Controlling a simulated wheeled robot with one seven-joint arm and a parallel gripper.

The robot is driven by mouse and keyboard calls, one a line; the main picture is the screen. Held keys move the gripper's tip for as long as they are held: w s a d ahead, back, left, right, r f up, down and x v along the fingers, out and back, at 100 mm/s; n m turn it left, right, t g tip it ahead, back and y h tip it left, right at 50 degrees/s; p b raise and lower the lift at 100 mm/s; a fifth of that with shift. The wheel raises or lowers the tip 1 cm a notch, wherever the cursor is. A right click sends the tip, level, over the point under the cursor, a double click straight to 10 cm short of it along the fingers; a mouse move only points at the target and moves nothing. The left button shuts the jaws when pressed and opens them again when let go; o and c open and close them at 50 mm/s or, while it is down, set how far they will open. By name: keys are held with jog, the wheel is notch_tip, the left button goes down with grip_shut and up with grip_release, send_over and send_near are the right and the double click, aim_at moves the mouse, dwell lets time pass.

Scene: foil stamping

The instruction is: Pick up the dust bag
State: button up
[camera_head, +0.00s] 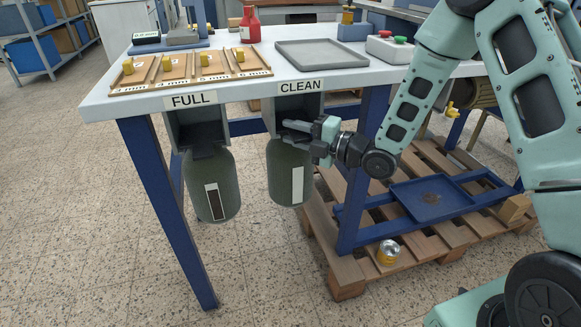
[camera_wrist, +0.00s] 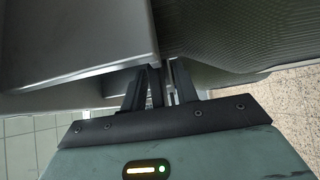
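Two green dust bags hang under the front edge of the white table. The left bag (camera_head: 213,187), below the FULL label (camera_head: 194,99), has a window strip that is mostly dark. The right bag (camera_head: 286,177), below the CLEAN label (camera_head: 300,86), has a white strip. My gripper (camera_head: 290,132) is at the neck of the right bag, under its grey bracket (camera_head: 296,103). In the wrist view the fingers (camera_wrist: 163,85) are close together, between the grey bracket and the ribbed green bag (camera_wrist: 245,35). What lies between the fingertips is hidden.
The tabletop holds wooden frames (camera_head: 186,70) with yellow knobs, a grey tray (camera_head: 320,55), a red bottle (camera_head: 250,25) and a button box (camera_head: 390,48). A pallet (camera_head: 345,272) with a blue tray (camera_head: 431,199) and a can (camera_head: 389,251) stands right. A blue table leg (camera_head: 170,215) is left.

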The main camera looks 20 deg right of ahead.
grip_shut()
dwell(1.2)
